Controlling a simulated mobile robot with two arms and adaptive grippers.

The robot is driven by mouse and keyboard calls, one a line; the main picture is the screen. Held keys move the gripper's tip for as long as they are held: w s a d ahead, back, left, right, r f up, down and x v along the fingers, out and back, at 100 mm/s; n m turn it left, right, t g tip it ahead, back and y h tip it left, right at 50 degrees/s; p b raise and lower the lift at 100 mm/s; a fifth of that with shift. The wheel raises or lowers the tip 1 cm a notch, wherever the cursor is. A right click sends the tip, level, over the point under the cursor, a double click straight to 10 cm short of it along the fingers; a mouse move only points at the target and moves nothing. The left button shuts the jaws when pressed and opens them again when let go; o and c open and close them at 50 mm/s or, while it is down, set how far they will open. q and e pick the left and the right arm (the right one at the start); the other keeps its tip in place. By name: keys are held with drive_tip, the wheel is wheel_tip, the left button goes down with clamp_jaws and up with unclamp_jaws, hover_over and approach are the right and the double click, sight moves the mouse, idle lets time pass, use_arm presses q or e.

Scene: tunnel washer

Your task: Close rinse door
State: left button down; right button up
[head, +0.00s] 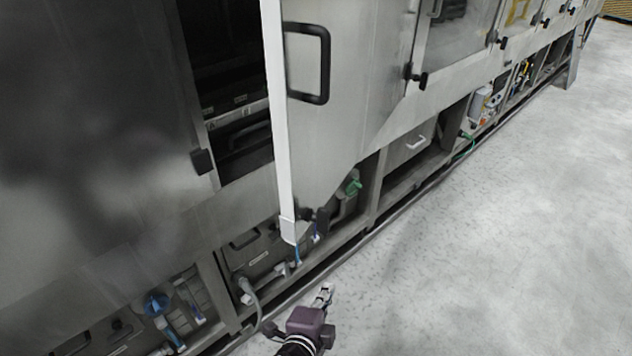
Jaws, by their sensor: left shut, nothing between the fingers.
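The rinse door (352,115) is a grey metal panel with a pale edge on its left side. It stands open, swung out from the washer. A black loop handle (325,62) is on the door's face near that edge. The dark door opening (228,60) shows to the left of the door. My left gripper (325,294) is low at the bottom middle, below the door's lower corner and apart from it. Its fingers are shut and hold nothing. My right gripper is not in view.
Another grey panel (90,130) fills the left side, with a black latch (202,161) by the opening. Low bays with hoses and drawers (410,143) run along the washer's base. The pale floor (500,250) to the right is clear.

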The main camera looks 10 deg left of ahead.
use_arm(q)
wheel_tip(320, 180, up, 26)
drive_tip(key=s+a+m+t, duration=0.1)
drive_tip(key=m+t, duration=0.1)
drive_tip(key=t, duration=0.3)
drive_tip(key=shift+y, duration=0.3)
drive_tip(key=w, duration=0.3)
drive_tip(key=w+a, duration=0.1)
drive_tip(key=w, duration=0.3)
drive_tip(key=w+a, duration=0.1)
drive_tip(key=w, duration=0.2)
drive_tip(key=shift+w+a+f+b, duration=0.2)
drive_tip(key=shift+f+b, duration=0.1)
drive_tip(key=shift+f, duration=0.05)
drive_tip(key=shift+a, duration=0.55)
drive_tip(key=shift+w, duration=0.1)
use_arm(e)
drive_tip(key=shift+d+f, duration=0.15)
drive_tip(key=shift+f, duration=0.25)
